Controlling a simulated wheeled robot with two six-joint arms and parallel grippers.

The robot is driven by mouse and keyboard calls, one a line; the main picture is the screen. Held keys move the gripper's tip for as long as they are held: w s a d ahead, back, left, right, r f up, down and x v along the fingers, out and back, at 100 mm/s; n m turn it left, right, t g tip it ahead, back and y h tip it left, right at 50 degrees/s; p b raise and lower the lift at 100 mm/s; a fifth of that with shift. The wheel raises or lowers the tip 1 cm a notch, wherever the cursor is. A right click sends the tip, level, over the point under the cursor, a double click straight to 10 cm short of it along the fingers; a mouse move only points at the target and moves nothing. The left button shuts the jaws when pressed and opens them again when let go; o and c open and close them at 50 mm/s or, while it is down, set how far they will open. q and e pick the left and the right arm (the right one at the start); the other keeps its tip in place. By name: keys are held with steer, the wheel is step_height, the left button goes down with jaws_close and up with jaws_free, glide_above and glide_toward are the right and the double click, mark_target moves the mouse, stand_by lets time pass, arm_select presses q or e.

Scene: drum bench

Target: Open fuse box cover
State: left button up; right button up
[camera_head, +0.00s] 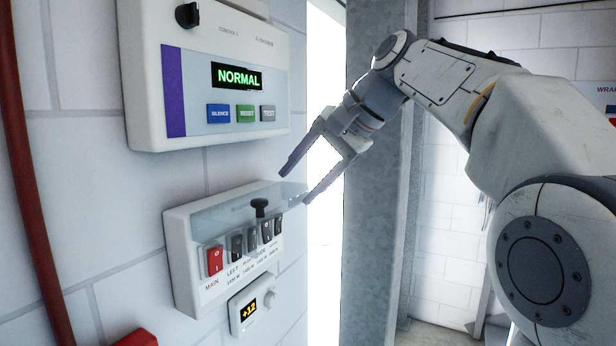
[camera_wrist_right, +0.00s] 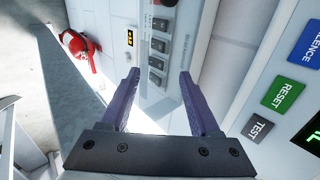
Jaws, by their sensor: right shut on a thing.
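The white fuse box (camera_head: 185,262) is mounted on the wall, with a red MAIN switch (camera_head: 214,261) and several black switches in a row. Its clear cover (camera_head: 225,215) stands out from the upper part of the box, with the switch row exposed below. A black knob (camera_head: 260,206) shows at the cover. My right gripper (camera_head: 295,187) is at the cover's right end, with its fingers on either side of the clear edge. In the right wrist view the gripper (camera_wrist_right: 158,92) reaches toward the switch row (camera_wrist_right: 157,60); the clear edge is hard to make out there. My left gripper is out of view.
A panel (camera_head: 205,75) reading NORMAL hangs just above the box. A small display unit (camera_head: 252,303) is below it. A red object (camera_wrist_right: 80,48) is on the wall beyond. A grey metal column (camera_head: 372,200) stands to the right, beside a bright opening.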

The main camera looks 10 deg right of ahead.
steer(key=shift+w+a+f, duration=0.1)
steer(key=shift+a, duration=0.15)
steer(key=shift+d+r, duration=0.15)
steer(key=shift+r, duration=0.05)
steer(key=v, duration=1)
steer(key=shift+s+d, duration=0.2)
steer(key=shift+s, duration=0.05)
